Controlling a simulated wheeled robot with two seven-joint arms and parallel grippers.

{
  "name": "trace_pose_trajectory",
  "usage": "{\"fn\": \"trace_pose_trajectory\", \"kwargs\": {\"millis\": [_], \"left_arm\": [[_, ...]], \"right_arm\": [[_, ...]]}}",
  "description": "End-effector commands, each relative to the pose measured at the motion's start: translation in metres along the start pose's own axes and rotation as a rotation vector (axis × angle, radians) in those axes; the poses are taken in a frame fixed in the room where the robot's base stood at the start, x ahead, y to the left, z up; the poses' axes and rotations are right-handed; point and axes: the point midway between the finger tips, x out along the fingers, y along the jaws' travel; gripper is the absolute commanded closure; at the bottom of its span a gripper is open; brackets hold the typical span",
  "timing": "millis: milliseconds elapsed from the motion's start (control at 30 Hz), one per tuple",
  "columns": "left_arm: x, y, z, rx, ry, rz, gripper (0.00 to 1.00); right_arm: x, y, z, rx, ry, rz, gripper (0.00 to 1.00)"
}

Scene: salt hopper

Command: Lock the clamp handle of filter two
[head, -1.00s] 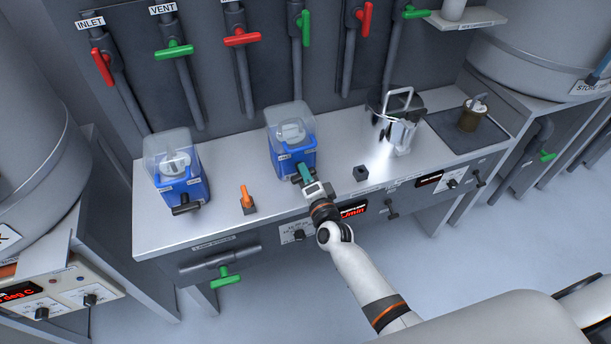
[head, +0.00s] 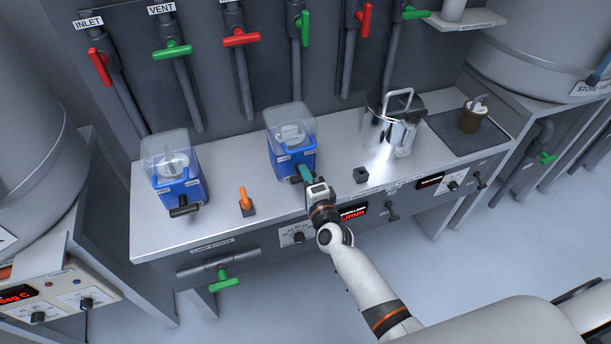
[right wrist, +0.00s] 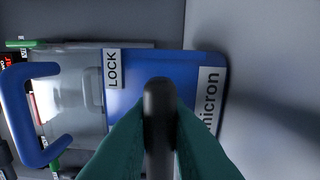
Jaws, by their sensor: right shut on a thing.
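Two blue filter units with clear covers stand on the steel bench. The right-hand one (head: 290,142) has my right gripper (head: 305,175) at its front. In the right wrist view, the teal fingers (right wrist: 160,135) are shut on its black clamp handle (right wrist: 158,105). The handle's rounded end points up the picture. A LOCK label (right wrist: 113,69) lies up and left of the handle on the blue housing, and a "micron" label (right wrist: 208,100) is to the right. The left-hand filter (head: 172,170) has its own black handle (head: 184,211) at its front. My left gripper is out of view.
An orange-handled lever (head: 244,199) stands between the filters on the bench. A small dark block (head: 361,175) sits right of my gripper, with a shiny metal vessel (head: 399,135) behind it. A brown pot (head: 469,118) stands on a dark mat. Valve pipes line the back wall.

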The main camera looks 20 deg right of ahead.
Motion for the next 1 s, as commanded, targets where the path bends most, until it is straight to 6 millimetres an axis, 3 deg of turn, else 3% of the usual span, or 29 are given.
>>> {"fn": "trace_pose_trajectory", "kwargs": {"millis": [33,167,533,667,1000], "left_arm": [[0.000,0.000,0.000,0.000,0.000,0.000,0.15],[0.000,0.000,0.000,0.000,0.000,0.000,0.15],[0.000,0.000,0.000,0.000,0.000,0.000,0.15],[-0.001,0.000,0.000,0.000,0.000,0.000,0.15],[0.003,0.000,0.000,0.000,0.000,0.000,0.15]], "right_arm": [[-0.001,-0.001,0.000,-0.001,0.001,-0.002,0.84],[0.000,-0.001,0.000,-0.001,0.000,-0.002,0.64],[-0.006,-0.001,0.000,-0.001,0.000,-0.002,0.64],[-0.026,-0.001,0.000,-0.001,0.000,-0.003,0.64],[-0.097,-0.002,0.000,-0.002,0.001,-0.004,0.64]]}}
